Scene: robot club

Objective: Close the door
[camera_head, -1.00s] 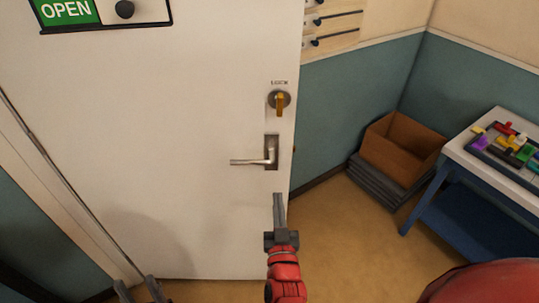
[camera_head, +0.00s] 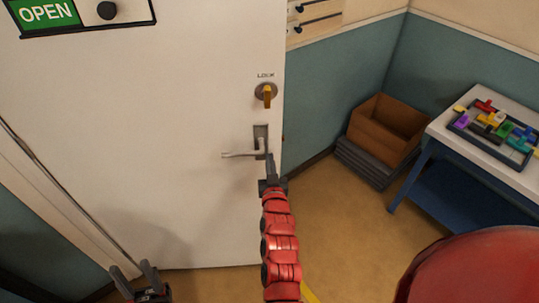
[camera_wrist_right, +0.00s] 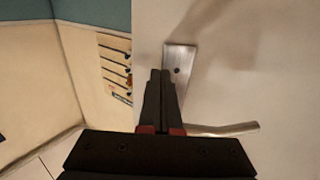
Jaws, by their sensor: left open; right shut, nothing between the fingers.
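The white door (camera_head: 150,130) fills the left and middle of the head view and stands open, with its free edge at the right. It carries a silver lever handle (camera_head: 240,155) and above it a lock with a brass thumb-turn (camera_head: 266,94). My right gripper (camera_head: 271,160) is shut and empty, its tips in front of the handle's plate near the door edge. In the right wrist view the tips (camera_wrist_right: 160,75) lie beside the plate (camera_wrist_right: 178,68), with the lever (camera_wrist_right: 225,129) to the right; I cannot tell if they touch. My left gripper (camera_head: 134,272) is open, low near the door's bottom.
An OPEN sign (camera_head: 48,13) is on the door. Right of the door are a brown box (camera_head: 385,130) on a dark stack (camera_head: 365,163) and a blue table (camera_head: 465,190) with a tray of colored blocks (camera_head: 490,130). Bare floor (camera_head: 345,220) lies between.

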